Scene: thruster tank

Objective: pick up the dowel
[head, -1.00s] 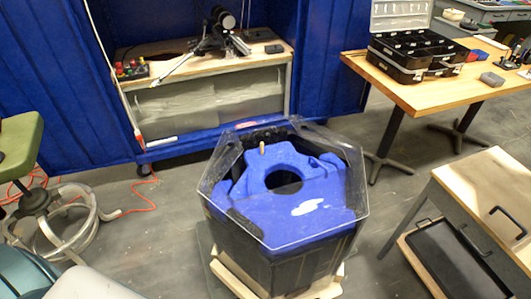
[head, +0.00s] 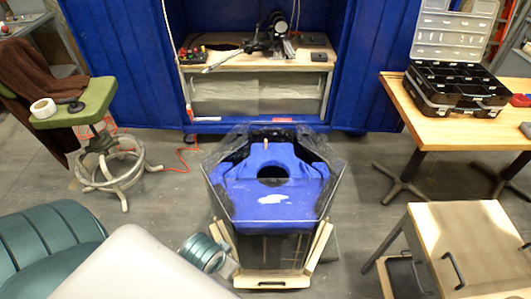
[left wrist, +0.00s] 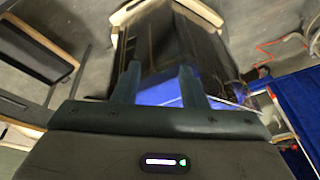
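The dowel (head: 266,145) is a small tan peg. It stands upright at the back of the blue insert (head: 300,191), behind its round dark hole, inside the clear-walled hexagonal tank (head: 228,206) in the head view. My left gripper (left wrist: 159,76) shows only in the left wrist view. Its two fingers are apart with nothing between them, and the tank (left wrist: 165,45) with part of its blue insert lies beyond them. I cannot make out the dowel in that view. My right gripper is in neither view.
A bench (head: 236,62) with a dark instrument (head: 268,38) stands behind the tank, between blue curtains. A wooden table (head: 440,128) with an open black case (head: 455,85) is at right, a low cabinet (head: 475,240) in front. A green stool (head: 85,105) stands left.

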